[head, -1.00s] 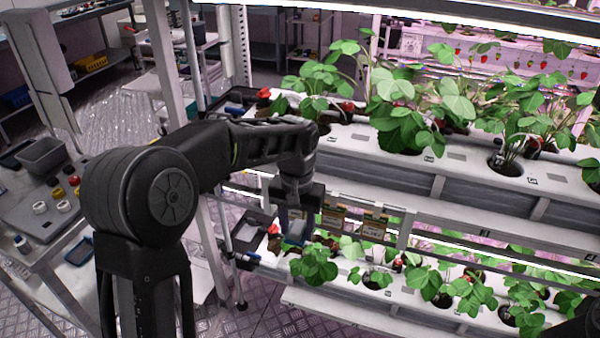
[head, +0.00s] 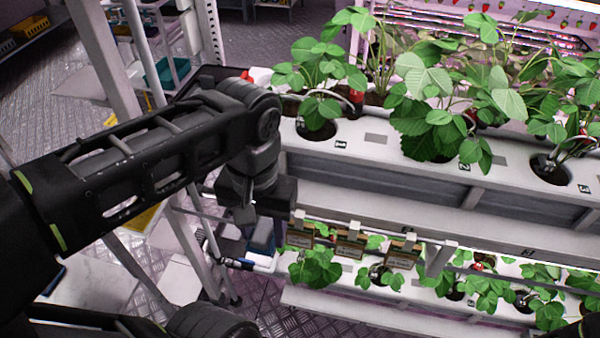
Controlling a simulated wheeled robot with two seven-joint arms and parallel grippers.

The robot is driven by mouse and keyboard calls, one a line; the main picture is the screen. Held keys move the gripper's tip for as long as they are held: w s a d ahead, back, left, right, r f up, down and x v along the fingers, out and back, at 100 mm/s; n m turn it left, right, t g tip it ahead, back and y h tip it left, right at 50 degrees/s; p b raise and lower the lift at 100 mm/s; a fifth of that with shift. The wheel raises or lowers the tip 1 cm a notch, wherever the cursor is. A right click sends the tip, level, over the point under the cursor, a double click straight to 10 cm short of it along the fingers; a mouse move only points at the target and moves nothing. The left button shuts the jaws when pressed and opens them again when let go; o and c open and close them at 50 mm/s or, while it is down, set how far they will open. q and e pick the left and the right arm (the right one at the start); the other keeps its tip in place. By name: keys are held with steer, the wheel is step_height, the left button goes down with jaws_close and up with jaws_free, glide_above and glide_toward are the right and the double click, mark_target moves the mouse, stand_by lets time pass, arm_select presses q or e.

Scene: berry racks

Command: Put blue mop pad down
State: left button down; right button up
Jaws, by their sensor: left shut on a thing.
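My left gripper (head: 262,215) points down at the left end of the plant rack, in front of its upper shelf. It is shut on the blue mop pad (head: 262,236), a small dark blue piece that shows just below the fingers. The gripper and my arm hide most of the pad. I cannot tell whether the pad touches anything below it. My right gripper is not in view.
The upper planter shelf (head: 400,145) with strawberry plants lies to the right. Several brown cards (head: 350,244) hang on a rail right of the gripper. A lower planter shelf (head: 360,312) runs below. A teal bin (head: 165,72) stands at the back left.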

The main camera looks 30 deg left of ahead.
arm_select(q)
steer(key=shift+s+d+r, duration=0.1)
steer(key=shift+s+d, duration=0.15)
steer(key=shift+s, duration=0.05)
steer(key=shift+w+a, duration=0.15)
steer(key=shift+w, duration=0.05)
steer(key=w+a+p, duration=0.1)
steer(key=w+a, duration=0.1)
steer(key=w, duration=0.3)
steer(key=w+a+p, duration=0.2)
steer(key=w, duration=0.4)
steer(key=w+a+f+p, duration=0.1)
steer(key=w+a, duration=0.1)
steer(key=w, duration=0.4)
steer(key=shift+f, duration=0.1)
steer(key=shift+s+f, duration=0.1)
steer(key=shift+f, duration=0.5)
step_height(320, 180, down, 4)
steer(key=shift+f+p, duration=0.25)
steer(key=shift+p, duration=0.3)
steer(key=shift+f, duration=0.15)
